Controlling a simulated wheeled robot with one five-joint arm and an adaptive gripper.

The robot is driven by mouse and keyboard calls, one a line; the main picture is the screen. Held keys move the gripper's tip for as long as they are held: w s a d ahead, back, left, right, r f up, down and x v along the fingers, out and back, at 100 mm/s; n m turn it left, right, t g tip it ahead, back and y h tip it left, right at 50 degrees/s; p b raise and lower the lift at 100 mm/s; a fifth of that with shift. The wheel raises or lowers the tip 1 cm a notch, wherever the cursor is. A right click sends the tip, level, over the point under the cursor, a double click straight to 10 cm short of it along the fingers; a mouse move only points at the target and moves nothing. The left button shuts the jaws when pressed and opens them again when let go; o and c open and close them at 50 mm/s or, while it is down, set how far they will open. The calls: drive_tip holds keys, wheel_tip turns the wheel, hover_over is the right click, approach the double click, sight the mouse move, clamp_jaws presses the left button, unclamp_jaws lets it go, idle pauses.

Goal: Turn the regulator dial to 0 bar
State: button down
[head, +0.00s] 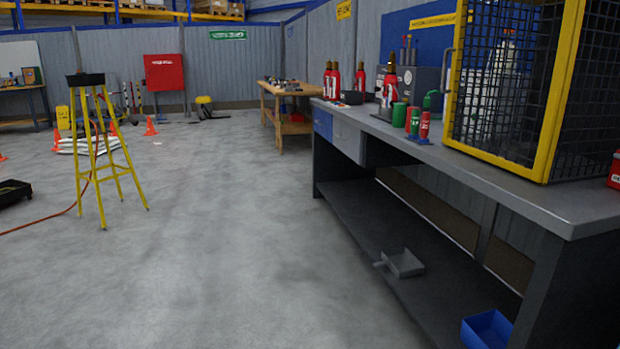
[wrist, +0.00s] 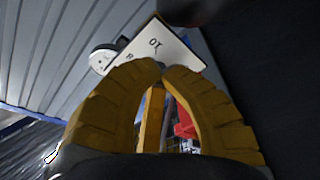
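My gripper (wrist: 160,67) shows in the wrist view as two yellow ridged fingers. Their tips come together at the top, with nothing visible held between them. A tilted white plate (wrist: 172,42) with "10" and part of another mark lies just beyond the fingertips; the fingers cover its lower part. I cannot tell whether they touch it. A round pale part (wrist: 103,58) shows at the plate's left. I cannot make out the regulator dial's knob or its setting in either view. My gripper is not in the head view.
A grey workbench (head: 560,208) runs along the right, with a yellow-framed mesh cage (head: 560,90) and red extinguishers (head: 389,90) on it. A yellow stand (head: 103,150) is at the left. The concrete floor (head: 220,220) between them is clear.

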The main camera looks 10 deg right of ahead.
drive_tip(key=shift+r, duration=0.15)
drive_tip(key=shift+s+r, duration=0.2)
drive_tip(key=shift+r, duration=0.3)
drive_tip(key=shift+s+r, duration=0.2)
drive_tip(key=shift+r, duration=0.25)
drive_tip(key=shift+s+f+g+b, duration=0.25)
drive_tip(key=shift+s+g+b, duration=0.05)
drive_tip(key=shift+s+b, duration=0.15)
drive_tip(key=shift+w+f, duration=0.1)
drive_tip(key=shift+f, duration=0.1)
drive_tip(key=shift+r, duration=0.1)
